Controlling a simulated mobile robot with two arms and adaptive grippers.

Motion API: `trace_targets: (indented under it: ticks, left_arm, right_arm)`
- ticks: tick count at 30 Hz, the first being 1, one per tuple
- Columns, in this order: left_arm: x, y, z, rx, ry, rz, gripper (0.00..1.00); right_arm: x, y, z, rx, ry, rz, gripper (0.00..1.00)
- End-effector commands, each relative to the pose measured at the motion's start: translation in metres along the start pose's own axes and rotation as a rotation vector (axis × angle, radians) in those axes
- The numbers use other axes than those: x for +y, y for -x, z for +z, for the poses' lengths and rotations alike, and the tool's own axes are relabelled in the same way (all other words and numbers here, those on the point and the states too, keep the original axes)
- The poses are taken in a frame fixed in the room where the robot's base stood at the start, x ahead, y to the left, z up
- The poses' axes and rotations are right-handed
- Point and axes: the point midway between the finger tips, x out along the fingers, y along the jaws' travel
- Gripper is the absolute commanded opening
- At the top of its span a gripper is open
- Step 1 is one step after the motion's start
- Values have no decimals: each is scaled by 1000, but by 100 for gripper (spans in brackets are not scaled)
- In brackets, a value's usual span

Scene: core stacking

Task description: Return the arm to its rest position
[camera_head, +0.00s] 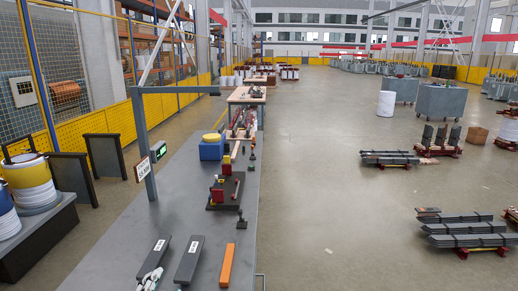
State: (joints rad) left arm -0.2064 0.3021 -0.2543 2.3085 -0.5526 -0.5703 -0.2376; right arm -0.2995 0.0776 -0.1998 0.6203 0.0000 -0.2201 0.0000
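One of my grippers, seemingly the left (150,278), shows only in part at the bottom edge of the head view. It is at the near end of a dark grey bar with a white label (157,254) on the grey workbench (130,262). I cannot tell whether it touches that bar or whether its fingers are open or shut. A second dark grey labelled bar (189,259) lies to its right, and an orange bar (227,265) lies further right. My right gripper is not in view.
Further along the bench stand a red and black fixture (225,190), a blue box with a yellow top (211,147) and a grey post (147,150). Drums (30,182) stand at left. Open floor (330,190) lies right of the bench, with stacked metal bars (462,228) beyond.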

Motion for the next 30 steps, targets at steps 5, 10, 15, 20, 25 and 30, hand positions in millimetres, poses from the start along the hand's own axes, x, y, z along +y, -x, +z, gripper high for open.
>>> trace_targets:
  ticks: [5, 10, 15, 20, 25, 30]
  left_arm:
    - [74, 67, 87, -466, 350, 265, 52]
    - [122, 134, 117, -756, 529, 445, 52]
    - [153, 193, 125, -970, 639, 587, 52]
    - [174, 243, 125, -1138, 710, 703, 52]
    - [217, 228, 155, -1145, 696, 708, 52]
    - [266, 225, 188, -1164, 688, 723, 52]
  right_arm:
    - [0, 0, 0, 0, 0, 0, 40]
    - [0, 0, 0, 0, 1, 0, 40]
    - [0, 0, 0, 0, 1, 0, 40]
    - [0, 0, 0, 0, 1, 0, 40]
    - [0, -1, 2, -2, 1, 1, 40]
    - [2, -1, 2, -2, 2, 2, 40]
